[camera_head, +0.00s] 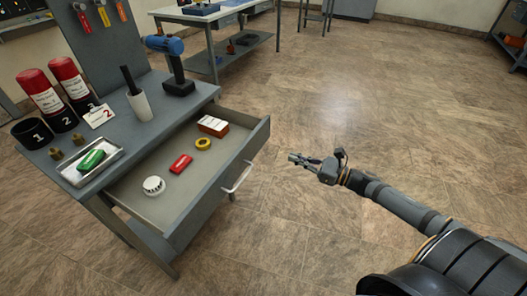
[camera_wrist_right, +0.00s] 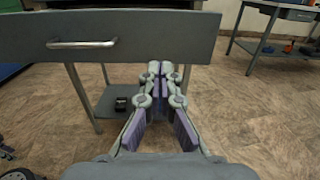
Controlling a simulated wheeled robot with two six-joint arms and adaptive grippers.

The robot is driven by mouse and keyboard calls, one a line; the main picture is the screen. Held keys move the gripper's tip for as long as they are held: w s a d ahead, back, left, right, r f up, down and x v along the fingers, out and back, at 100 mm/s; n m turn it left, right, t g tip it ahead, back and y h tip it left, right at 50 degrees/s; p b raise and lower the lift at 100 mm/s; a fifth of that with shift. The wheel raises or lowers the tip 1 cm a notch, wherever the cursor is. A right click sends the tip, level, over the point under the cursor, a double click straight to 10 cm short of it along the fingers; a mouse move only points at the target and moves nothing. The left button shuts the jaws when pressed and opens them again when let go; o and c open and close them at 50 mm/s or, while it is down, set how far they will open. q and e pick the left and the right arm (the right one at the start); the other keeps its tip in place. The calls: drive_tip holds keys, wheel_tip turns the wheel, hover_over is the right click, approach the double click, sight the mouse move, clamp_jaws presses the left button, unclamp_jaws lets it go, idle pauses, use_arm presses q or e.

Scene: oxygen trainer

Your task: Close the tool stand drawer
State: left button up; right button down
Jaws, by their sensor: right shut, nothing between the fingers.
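The tool stand (camera_head: 150,113) is a grey table at the left of the head view. Its drawer (camera_head: 222,186) is pulled out, with a silver handle (camera_head: 238,179) on its front. In the right wrist view the drawer front (camera_wrist_right: 170,32) spans the top, with the handle (camera_wrist_right: 82,44) at its left. My right gripper (camera_head: 291,157) is shut and empty, in front of the drawer and to the right of the handle, apart from it in the head view. My left gripper is out of view.
The drawer holds a white round item (camera_head: 153,186), a red item (camera_head: 181,163), a yellow ring (camera_head: 203,144) and a box (camera_head: 213,125). On the stand are a drill (camera_head: 168,62), a cup (camera_head: 140,104), red cylinders and a tray (camera_head: 68,175). Open floor lies right.

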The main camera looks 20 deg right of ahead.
drive_tip(key=b, duration=0.3)
approach(256, 144)
drive_tip(key=x, duration=0.6)
drive_tip(key=shift+w+d+p, duration=0.15)
drive_tip(key=shift+p, duration=0.25)
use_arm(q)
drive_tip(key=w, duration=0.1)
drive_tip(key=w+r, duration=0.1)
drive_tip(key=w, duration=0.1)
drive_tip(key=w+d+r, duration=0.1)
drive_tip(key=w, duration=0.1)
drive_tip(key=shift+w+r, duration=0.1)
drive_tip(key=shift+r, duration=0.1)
use_arm(e)
drive_tip(key=shift+w+a+f, duration=0.15)
drive_tip(key=shift+w+a, duration=0.1)
drive_tip(key=shift+w, duration=0.05)
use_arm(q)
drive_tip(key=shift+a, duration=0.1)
